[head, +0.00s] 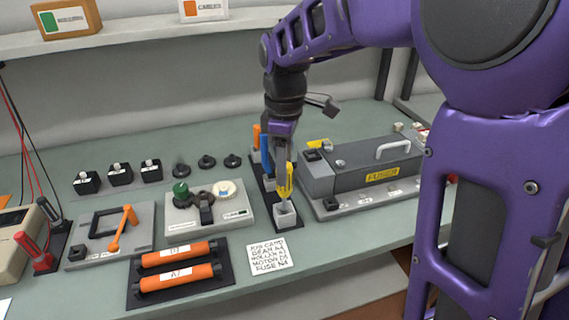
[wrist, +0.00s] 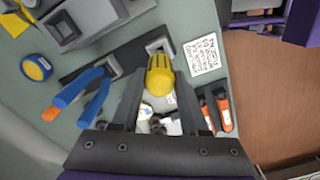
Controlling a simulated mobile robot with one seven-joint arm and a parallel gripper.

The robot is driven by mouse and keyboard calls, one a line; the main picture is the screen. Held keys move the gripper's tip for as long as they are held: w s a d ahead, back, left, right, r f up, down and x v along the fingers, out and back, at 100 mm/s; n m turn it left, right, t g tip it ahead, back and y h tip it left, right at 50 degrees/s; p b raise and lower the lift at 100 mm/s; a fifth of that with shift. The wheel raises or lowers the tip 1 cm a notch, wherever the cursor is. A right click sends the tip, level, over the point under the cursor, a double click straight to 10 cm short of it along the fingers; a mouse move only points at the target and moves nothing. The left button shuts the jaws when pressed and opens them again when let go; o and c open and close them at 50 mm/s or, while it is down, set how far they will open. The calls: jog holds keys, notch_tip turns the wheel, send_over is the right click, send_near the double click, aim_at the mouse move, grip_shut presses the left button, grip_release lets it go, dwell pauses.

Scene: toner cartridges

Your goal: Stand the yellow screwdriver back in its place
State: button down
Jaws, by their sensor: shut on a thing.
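The yellow screwdriver (head: 285,182) is between the fingers of my gripper (head: 284,172), which is shut on it. In the head view it is near upright, just above a small grey square holder (head: 286,216) at the front end of a dark tool strip. I cannot tell whether its tip is inside the holder. In the wrist view the yellow handle (wrist: 160,76) shows end-on between the two fingertips (wrist: 159,85). The holder (wrist: 158,45) is partly seen just beyond the handle. The screwdriver's shaft is hidden there.
Blue-handled pliers (head: 266,152) stand behind on the same strip. The grey fuser unit (head: 365,165) is close on the right. A grey plate with knobs (head: 209,207) is on the left. A written card (head: 269,256) lies in front, with two orange rollers (head: 180,267) left of it.

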jog(key=shift+f+b, duration=0.5)
jog(key=shift+f, duration=1.3)
dwell(1.0)
jog(key=shift+c, duration=1.7)
grip_release()
notch_tip(320, 180, up, 18)
jog(key=p, duration=0.3)
jog(key=shift+f+p, duration=0.25)
jog(key=shift+p, duration=0.15)
jog(key=shift+a, duration=0.1)
